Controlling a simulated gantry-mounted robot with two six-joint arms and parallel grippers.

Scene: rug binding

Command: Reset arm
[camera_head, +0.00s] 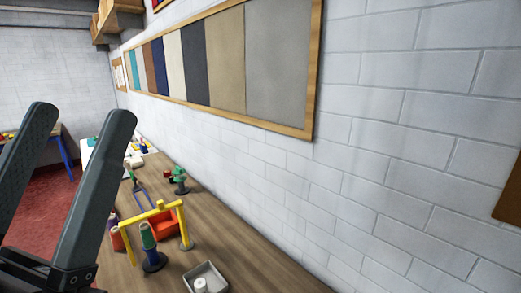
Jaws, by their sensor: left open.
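My left gripper (83,114) fills the lower left of the head view. Its two dark grey fingers point up and stand well apart, with nothing between them. It is in front of the wooden worktop (245,240) and hides part of the room behind. It appears raised clear of things. My right gripper is out of view.
A white brick wall (370,150) bounds the right side.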

